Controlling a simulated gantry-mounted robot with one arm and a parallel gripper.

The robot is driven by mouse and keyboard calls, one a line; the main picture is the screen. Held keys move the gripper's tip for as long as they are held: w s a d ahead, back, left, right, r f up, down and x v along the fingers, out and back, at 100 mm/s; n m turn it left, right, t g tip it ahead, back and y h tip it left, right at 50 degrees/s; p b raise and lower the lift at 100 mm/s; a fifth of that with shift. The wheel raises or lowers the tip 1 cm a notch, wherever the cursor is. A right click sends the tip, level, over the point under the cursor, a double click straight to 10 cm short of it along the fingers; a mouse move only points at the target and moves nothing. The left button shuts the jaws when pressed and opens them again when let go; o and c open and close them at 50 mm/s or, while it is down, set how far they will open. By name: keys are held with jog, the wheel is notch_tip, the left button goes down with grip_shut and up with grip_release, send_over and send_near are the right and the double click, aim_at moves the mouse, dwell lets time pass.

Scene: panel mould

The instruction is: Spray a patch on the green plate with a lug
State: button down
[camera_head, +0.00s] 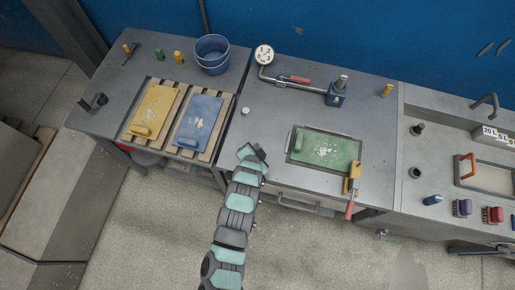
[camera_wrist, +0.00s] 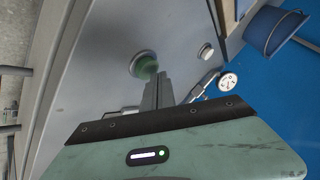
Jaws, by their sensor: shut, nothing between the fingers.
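The green plate (camera_head: 338,148) lies in a recessed frame on the middle bench, with pale speckles on its face. A raised lug (camera_head: 298,140) shows near its left edge. My gripper (camera_head: 258,150) is left of the plate, near the bench's front edge, apart from it. In the wrist view my gripper's fingers (camera_wrist: 156,84) are shut and empty. A round grey-rimmed thing with a green middle (camera_wrist: 144,66) shows behind the fingertips; I cannot tell what it is. I see no spray tool for certain.
A yellow plate (camera_head: 157,107) and a blue plate (camera_head: 197,122) lie on slatted pallets at left. A blue bucket (camera_head: 212,54) and a dial gauge (camera_head: 264,54) stand behind.

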jog(key=shift+r+p, duration=1.45)
jog(key=shift+r, duration=1.55)
